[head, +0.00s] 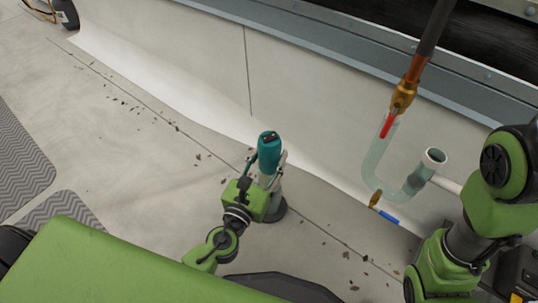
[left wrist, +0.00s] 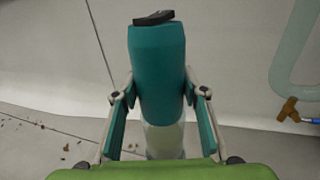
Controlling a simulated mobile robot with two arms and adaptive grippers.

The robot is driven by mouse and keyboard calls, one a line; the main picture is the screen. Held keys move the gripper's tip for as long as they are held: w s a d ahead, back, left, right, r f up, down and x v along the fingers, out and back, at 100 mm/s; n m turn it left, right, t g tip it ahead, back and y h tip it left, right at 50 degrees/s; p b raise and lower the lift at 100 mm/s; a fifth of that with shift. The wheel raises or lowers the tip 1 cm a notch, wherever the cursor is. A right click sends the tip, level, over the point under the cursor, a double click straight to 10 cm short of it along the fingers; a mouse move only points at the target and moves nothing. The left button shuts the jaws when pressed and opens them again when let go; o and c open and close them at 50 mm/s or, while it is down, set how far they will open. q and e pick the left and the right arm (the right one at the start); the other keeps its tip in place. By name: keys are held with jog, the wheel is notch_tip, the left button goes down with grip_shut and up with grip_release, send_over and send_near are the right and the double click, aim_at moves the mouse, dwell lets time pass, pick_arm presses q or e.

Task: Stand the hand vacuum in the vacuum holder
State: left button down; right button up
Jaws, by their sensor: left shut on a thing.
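The hand vacuum (head: 269,152) is a teal, rounded body with a dark piece on top, standing about upright. It also shows in the left wrist view (left wrist: 158,65), with a pale, see-through lower part below it. My left gripper (head: 267,172) has its fingers on both sides of the vacuum and is shut on it. The vacuum holder (head: 273,209) shows as a dark round base on the floor directly below the vacuum. The gripper hides part of the join, so I cannot tell whether the vacuum is seated. My right gripper is not in view.
A clear bent pipe (head: 376,172) with a brass valve (head: 403,97) stands right of the vacuum by the pale wall. A blue-handled brass valve (head: 388,217) lies near its foot. Dry leaves are scattered on the floor. Floor to the left is mostly clear.

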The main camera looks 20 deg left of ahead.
aim_at(269, 137)
pick_arm(q)
jog(key=shift+r, duration=0.2)
jog(key=c, duration=1.2)
grip_release()
jog(key=shift+f, duration=0.1)
jog(key=shift+r, duration=5.15)
